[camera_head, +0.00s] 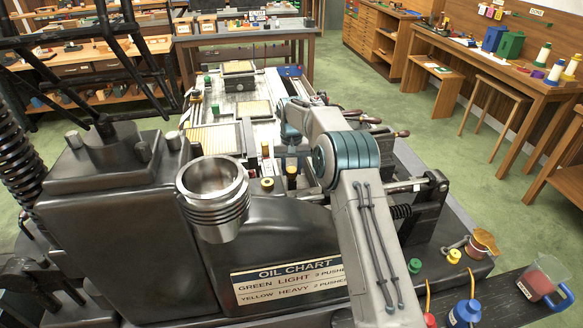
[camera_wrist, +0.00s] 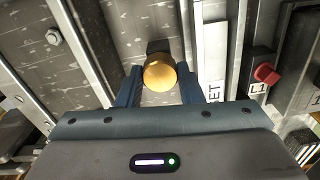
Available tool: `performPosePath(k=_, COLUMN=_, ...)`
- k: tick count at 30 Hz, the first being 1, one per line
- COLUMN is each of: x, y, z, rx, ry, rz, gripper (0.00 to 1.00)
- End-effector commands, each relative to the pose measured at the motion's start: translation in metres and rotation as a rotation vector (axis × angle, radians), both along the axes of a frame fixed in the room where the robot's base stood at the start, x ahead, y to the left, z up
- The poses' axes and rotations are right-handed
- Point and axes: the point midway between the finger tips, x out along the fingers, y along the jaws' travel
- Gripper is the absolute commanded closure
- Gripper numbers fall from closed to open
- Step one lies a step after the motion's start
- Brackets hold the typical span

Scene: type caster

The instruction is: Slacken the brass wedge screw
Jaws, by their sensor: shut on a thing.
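The brass wedge screw (camera_wrist: 159,74) shows in the wrist view as a round, golden knob at the upper middle. My gripper (camera_wrist: 160,84) has one blue finger on each side of it and is shut on it. In the head view my arm reaches over the machine bed, and I cannot make out the screw there.
A red knob (camera_wrist: 266,74) beside an "L1" label is right of my gripper. In the head view a round metal cup (camera_head: 213,198) and the oil chart plate (camera_head: 290,283) are in front.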

Motion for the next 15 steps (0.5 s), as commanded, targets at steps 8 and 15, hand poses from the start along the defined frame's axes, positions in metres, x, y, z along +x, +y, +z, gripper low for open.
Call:
performPosePath(k=8, x=-0.0003, y=0.0001, z=-0.0012, rx=0.0, ry=0.001, rz=0.059, gripper=0.89)
performPosePath(k=15, x=-0.0004, y=0.0002, z=-0.0014, rx=0.0, ry=0.002, rz=0.065, gripper=0.89)
